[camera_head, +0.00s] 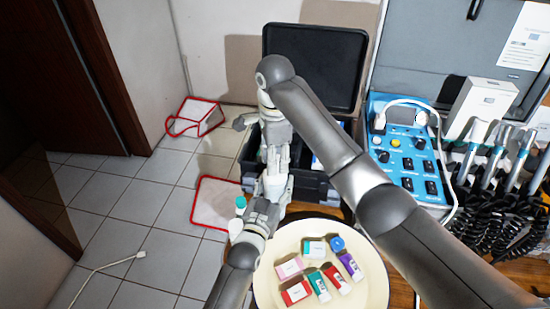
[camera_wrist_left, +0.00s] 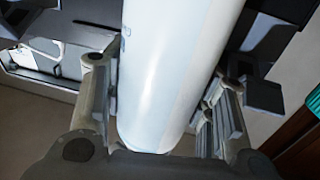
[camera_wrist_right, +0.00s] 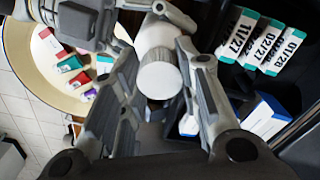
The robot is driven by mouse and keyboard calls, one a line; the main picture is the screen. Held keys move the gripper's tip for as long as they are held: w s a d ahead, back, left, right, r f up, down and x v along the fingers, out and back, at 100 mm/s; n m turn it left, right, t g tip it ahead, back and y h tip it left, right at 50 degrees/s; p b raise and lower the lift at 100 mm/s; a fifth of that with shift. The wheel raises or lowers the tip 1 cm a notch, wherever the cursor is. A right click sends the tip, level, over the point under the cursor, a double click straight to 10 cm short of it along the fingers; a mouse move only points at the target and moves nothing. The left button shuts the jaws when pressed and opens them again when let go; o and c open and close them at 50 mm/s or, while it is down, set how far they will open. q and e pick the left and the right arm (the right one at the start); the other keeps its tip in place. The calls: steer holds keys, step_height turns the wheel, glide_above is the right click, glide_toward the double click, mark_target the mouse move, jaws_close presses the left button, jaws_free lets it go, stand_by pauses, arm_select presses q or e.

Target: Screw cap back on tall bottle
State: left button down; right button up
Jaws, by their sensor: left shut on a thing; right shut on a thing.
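The tall white bottle (camera_wrist_left: 175,70) fills the middle of the left wrist view, between the two fingers of my left gripper (camera_wrist_left: 160,100). It also shows in the right wrist view (camera_wrist_right: 158,36), next to my left gripper. The white ribbed cap (camera_wrist_right: 160,80) sits at the bottle's end, between the fingertips of my right gripper (camera_wrist_right: 153,68). The fingers hide how far the cap is seated on the neck. In the head view my left gripper (camera_head: 272,188) and right gripper (camera_head: 276,145) meet over the black case, and the cap cannot be made out.
The open black case (camera_head: 315,65) lies beneath, holding teal-and-white dated boxes (camera_wrist_right: 262,44). A round cream tray (camera_head: 375,285) carries several small coloured boxes. A teal-capped bottle (camera_head: 240,206) stands left of it. A blue control unit (camera_head: 405,160) is at the right.

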steer(key=o, duration=0.6)
steer(key=shift+r, duration=2.25)
